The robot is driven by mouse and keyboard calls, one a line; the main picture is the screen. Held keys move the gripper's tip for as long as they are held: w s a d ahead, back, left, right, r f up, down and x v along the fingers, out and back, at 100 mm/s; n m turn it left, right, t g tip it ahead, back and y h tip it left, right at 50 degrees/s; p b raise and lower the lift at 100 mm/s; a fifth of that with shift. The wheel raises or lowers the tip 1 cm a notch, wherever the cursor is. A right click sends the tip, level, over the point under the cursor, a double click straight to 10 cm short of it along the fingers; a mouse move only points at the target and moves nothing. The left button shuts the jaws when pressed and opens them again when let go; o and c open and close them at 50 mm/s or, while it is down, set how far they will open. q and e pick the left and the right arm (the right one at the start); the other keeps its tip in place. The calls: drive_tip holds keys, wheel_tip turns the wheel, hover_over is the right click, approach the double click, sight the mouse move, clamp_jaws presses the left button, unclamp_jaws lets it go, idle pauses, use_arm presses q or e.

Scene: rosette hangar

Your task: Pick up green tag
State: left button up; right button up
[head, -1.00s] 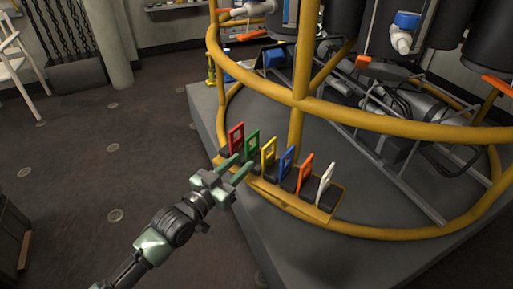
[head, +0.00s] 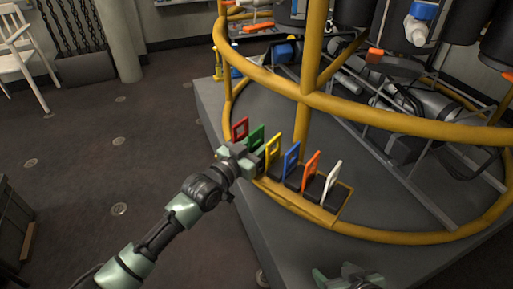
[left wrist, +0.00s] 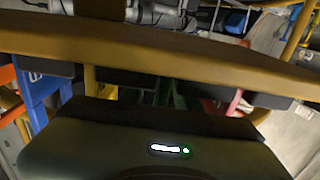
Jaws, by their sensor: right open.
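The green tag (head: 256,137) stands in a yellow-edged rack, between the red tag (head: 240,129) and the yellow tag (head: 273,149). My left gripper (head: 250,160) is right at the green tag and covers its lower part. Its fingers are mostly hidden, so I cannot tell whether they are closed on the tag. In the left wrist view, a green shape (left wrist: 181,96) shows just beyond the dark gripper housing, partly hidden. My right gripper (head: 347,277) is at the bottom edge, open, away from the rack.
The blue tag (head: 291,160), orange tag (head: 311,171) and white tag (head: 332,183) stand in the same rack (head: 330,213). A yellow tubular rail (head: 395,123) curves above and behind it.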

use_arm(q)
drive_tip(key=shift+w+d, duration=0.15)
drive_tip(key=shift+w, duration=0.05)
use_arm(e)
drive_tip(key=shift+w+a+r, duration=0.15)
drive_tip(key=shift+w+r, duration=0.05)
drive_tip(key=shift+w, duration=0.15)
use_arm(q)
clamp_jaws()
drive_tip(key=shift+r, duration=0.15)
use_arm(e)
drive_tip(key=shift+s, duration=0.1)
